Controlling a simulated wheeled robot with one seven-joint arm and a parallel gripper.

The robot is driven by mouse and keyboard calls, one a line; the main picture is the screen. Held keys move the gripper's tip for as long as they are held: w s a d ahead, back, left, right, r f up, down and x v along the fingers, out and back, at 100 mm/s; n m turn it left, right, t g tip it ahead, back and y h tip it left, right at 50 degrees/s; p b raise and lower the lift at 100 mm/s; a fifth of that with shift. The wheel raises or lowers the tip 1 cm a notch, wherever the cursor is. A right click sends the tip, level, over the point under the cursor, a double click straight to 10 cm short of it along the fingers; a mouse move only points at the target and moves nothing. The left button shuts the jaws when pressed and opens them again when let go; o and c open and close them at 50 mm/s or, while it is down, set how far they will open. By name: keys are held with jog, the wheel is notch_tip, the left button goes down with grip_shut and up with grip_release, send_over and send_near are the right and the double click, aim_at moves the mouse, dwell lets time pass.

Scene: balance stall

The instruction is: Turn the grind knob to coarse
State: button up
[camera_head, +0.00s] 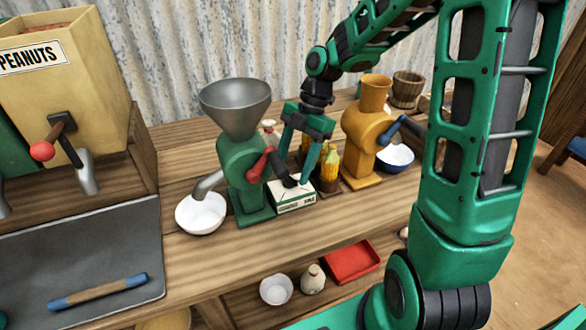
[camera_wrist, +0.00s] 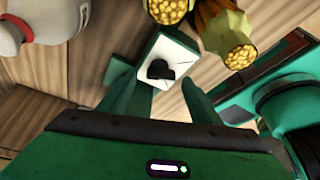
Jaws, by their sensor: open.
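The green grinder (camera_head: 243,170) with a grey metal hopper stands on the wooden counter in the head view. A red crank (camera_head: 258,163) and a dark handle are on its right side. A black knob (camera_head: 290,182) shows by the white-and-green box (camera_head: 296,197) beside the grinder. In the wrist view the black knob (camera_wrist: 160,70) sits against a white face, ahead of the fingers. My gripper (camera_head: 293,165) is open, pointing down above the box area, its fingers either side of the knob. I cannot tell whether they touch it, nor read its setting.
Corn cobs (camera_head: 328,163) stand close to the right of my gripper, with a yellow grinder (camera_head: 365,140) beyond. A white bowl (camera_head: 201,213) sits under the green grinder's spout. A pale bottle (camera_wrist: 45,20) is at upper left in the wrist view.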

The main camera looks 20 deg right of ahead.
jog(key=shift+x, duration=0.8)
jog(key=shift+d, duration=0.1)
jog(key=shift+c, duration=0.6)
